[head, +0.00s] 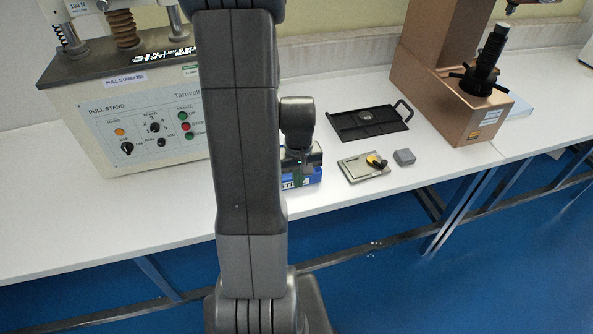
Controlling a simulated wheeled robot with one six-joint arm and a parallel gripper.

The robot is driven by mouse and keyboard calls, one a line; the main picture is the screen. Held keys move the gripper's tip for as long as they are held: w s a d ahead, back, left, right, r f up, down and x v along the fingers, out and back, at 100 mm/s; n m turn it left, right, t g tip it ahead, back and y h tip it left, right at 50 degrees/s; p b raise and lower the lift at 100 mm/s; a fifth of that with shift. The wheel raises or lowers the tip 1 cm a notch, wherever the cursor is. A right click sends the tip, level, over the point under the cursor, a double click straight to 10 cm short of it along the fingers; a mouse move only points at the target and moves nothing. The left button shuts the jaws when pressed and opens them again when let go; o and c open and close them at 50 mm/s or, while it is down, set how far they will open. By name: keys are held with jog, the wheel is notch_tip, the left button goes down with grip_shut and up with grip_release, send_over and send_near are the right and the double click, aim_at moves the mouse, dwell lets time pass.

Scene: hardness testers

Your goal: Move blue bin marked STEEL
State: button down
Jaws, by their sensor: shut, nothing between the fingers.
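The blue bin (315,179) sits on the white bench near its front edge, just right of my arm. Only part of it shows. My arm hides its left side, and a white label on its front shows only a few letters. My gripper (303,170) is at the bin, over its top from this view. The fingertips are small and dark here, and they look shut with nothing held. I cannot tell whether they touch the bin.
A pull stand tester (95,115) stands at left. Right of the bin are a black tray with a handle (345,127), a flat plate with a yellow-black part (355,172) and a grey block (404,157). A bronze tester (425,80) stands farther right.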

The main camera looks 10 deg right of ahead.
notch_tip(320, 180, down, 5)
jog(key=shift+f, duration=0.1)
jog(key=shift+w+a+p, duration=0.1)
jog(key=shift+w+p, duration=0.55)
jog(key=shift+w, duration=1.35)
